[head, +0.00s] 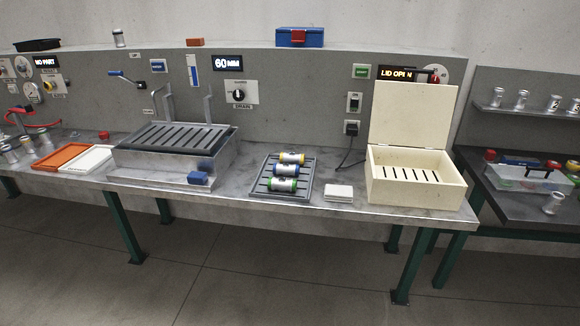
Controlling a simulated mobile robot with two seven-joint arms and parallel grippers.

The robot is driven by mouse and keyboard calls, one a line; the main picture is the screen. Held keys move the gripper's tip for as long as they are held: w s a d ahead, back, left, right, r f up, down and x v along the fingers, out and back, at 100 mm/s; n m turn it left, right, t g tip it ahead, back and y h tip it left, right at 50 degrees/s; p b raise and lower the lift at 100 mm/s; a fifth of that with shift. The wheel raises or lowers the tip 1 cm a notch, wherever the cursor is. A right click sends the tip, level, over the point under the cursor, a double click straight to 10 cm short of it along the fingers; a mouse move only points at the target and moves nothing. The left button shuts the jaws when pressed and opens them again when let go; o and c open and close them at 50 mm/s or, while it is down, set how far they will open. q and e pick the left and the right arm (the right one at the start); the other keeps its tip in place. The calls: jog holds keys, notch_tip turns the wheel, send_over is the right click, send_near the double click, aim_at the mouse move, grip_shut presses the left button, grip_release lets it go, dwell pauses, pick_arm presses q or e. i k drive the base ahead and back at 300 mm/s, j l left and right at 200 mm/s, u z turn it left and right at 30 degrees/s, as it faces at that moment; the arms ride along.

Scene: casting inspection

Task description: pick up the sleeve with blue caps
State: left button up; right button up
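Three metal sleeves lie on their sides in a row on a dark slotted tray (303,189) at the middle of the bench. The sleeve with blue caps (286,170) is in the middle of the row. The sleeve with yellow caps (291,158) lies behind it and the sleeve with green caps (282,184) lies in front, both close to it. Neither of my grippers shows in the head view.
A cream box (415,193) with its lid raised stands right of the tray, with a small white block (338,192) between them. A metal basin with a slotted rack (175,140) stands left. A blue block (198,178) sits on its front ledge.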

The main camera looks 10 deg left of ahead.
aim_at(285, 169)
jog(key=i+l, duration=0.3)
jog(key=i, duration=0.15)
jog(key=i+l+u, duration=0.1)
jog(key=i+l, duration=0.2)
jog(key=i, duration=0.15)
